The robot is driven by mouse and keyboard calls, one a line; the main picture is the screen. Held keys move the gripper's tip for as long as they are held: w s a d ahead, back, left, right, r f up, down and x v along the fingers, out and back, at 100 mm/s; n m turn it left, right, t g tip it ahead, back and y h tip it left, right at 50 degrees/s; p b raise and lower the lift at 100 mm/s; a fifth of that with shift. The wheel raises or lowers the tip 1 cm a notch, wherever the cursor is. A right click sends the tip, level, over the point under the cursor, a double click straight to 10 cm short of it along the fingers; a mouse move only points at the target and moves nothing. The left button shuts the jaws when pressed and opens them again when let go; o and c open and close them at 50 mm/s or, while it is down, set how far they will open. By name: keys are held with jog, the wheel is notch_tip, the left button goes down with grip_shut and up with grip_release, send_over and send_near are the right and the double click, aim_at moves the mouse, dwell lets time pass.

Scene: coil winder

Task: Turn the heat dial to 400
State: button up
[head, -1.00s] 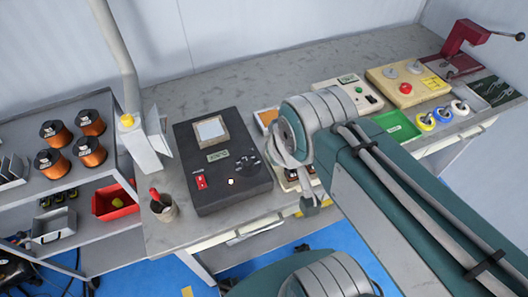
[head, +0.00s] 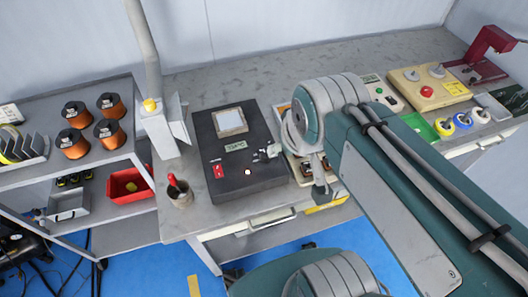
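The black control box (head: 213,128) stands on the grey bench, left of my arm. A small round white knob (head: 248,172), which looks like the heat dial, is near its front edge; its scale and setting are too small to read. A small display (head: 235,146) is above the knob, with digits I cannot read.
A red switch (head: 218,171) is on the box's left front. A cup with a red-handled tool (head: 180,192) stands left of the box. Copper spools (head: 76,113) fill the left shelf. A beige panel with a red button (head: 427,92) is at right. The back of the bench is clear.

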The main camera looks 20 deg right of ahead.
jog(key=w+f+n+g, duration=0.3)
jog(key=w, duration=0.4)
jog(key=n+g, duration=0.3)
send_near(265, 153)
jog(key=f, duration=0.9)
jog(key=shift+s+f, duration=0.35)
grip_shut()
